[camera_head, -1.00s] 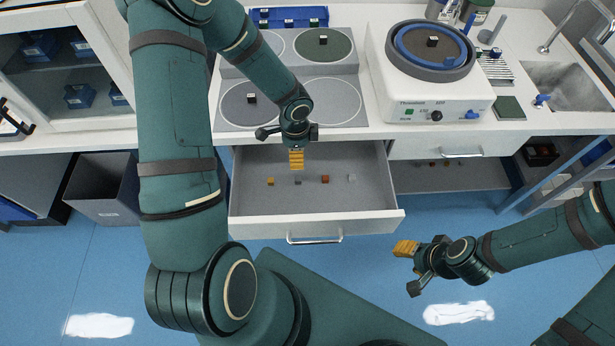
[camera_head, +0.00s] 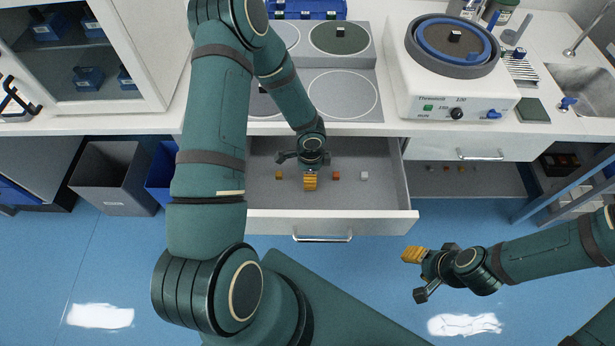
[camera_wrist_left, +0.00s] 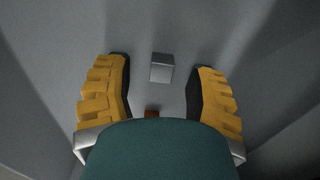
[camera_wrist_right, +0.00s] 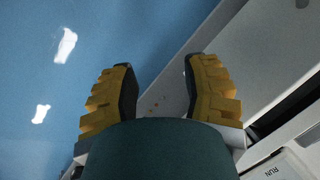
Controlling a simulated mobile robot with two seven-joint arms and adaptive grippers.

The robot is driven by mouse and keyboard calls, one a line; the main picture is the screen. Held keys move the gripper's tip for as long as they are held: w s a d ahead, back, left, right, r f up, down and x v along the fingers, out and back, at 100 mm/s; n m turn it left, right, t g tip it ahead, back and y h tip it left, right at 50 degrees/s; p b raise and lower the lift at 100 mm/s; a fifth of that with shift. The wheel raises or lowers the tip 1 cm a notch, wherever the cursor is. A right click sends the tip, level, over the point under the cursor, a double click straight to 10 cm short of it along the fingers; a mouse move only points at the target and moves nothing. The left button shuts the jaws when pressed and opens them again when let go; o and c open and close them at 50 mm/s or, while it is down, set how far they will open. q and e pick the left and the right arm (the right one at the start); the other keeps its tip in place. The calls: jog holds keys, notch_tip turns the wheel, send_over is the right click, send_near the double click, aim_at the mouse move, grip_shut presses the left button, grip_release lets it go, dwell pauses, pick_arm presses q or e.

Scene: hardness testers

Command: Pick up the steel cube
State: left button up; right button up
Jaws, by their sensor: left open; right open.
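The steel cube, a small grey block, shows in the left wrist view (camera_wrist_left: 162,68) on the drawer floor, between and a little ahead of my open fingers. My left gripper (camera_wrist_left: 160,92) is open, with a finger on either side of the cube and a gap to each. Its height above the cube is hard to tell. My right gripper (camera_head: 412,255) is open and empty, off to the right in front of the drawer.
The counter edge (camera_head: 350,129) runs just behind.

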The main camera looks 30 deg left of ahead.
pick_arm(q)
jog(key=shift+f, duration=0.15)
grip_shut()
dwell(0.4)
